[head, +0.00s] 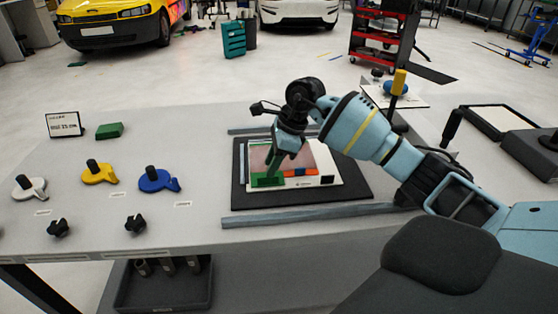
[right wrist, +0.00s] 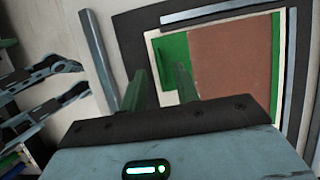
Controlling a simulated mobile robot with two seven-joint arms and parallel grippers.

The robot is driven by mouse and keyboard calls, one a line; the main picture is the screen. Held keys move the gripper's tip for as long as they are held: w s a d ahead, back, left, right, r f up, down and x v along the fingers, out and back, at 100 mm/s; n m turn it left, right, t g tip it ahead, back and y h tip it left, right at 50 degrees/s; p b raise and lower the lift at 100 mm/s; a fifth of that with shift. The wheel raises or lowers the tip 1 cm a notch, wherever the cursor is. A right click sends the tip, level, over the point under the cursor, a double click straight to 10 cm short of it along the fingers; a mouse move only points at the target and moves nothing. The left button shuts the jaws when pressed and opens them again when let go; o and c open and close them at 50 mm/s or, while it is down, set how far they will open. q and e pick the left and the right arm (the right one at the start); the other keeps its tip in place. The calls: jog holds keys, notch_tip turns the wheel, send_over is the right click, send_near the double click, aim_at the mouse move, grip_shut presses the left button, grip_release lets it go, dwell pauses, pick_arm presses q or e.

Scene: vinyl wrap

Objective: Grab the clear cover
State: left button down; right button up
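The panel (head: 325,163) is a pale framed board lying on a black mat. Its middle is a pinkish-brown sheet that also shows in the right wrist view (right wrist: 230,65), with green strips (right wrist: 175,50) at its sides. I cannot make out a separate clear cover over it. My right gripper (head: 267,172) reaches down at the panel's left part, over its green corner. In the right wrist view its fingers (right wrist: 162,85) stand apart beside the panel's edge, with nothing visible held between them. Contact cannot be judged. My left gripper is not visible in the head view.
Grey bars (head: 310,215) lie along the mat's near and far sides. White (head: 30,187), yellow (head: 100,174) and blue (head: 158,180) knobbed pieces stand at left, with black star knobs (head: 57,228) in front. A green block (head: 109,130) lies behind. Bare table lies between.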

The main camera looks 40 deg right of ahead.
aim_at(264, 173)
jog(key=x, duration=0.4)
jog(key=shift+w+a, duration=0.15)
jog(key=shift+a, duration=0.2)
grip_shut()
